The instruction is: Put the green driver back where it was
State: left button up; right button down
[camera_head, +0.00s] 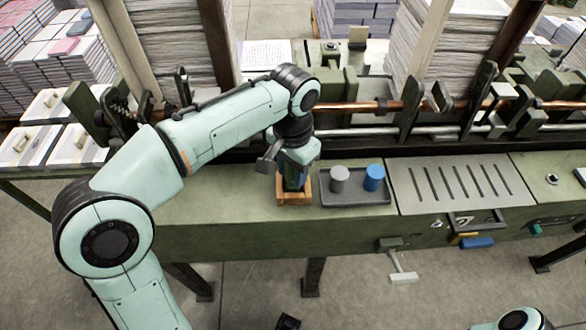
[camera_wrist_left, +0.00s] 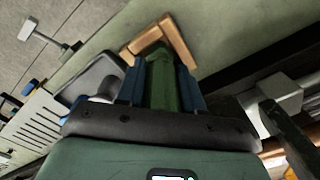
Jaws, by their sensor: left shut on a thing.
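My left gripper (camera_head: 293,184) points down over the wooden holder (camera_head: 294,202) near the front of the green bench. It is shut on the green driver (camera_wrist_left: 165,85), which stands between the dark blue fingers in the left wrist view. The wooden holder also shows there as an L-shaped rim (camera_wrist_left: 181,42) just beyond the fingertips. The driver's lower end lies at or inside the holder; how deep it sits is hidden. My right gripper is out of view; only a bit of my right arm shows at the bottom right.
Right beside the holder is a dark tray (camera_head: 355,200) with a grey cylinder (camera_head: 339,180) and a blue cylinder (camera_head: 374,178). A slotted grey plate (camera_head: 450,184) lies further right. Copper and steel rods with paper stacks (camera_head: 455,45) stand behind. The bench left of the holder is clear.

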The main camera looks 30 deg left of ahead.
pick_arm(q)
jog(key=shift+f, duration=0.15)
jog(key=o, duration=1)
jog(key=shift+o, duration=0.2)
notch_tip(320, 180, up, 12)
jog(key=p, duration=0.3)
jog(key=shift+r+p, duration=0.25)
jog(key=shift+p, duration=0.05)
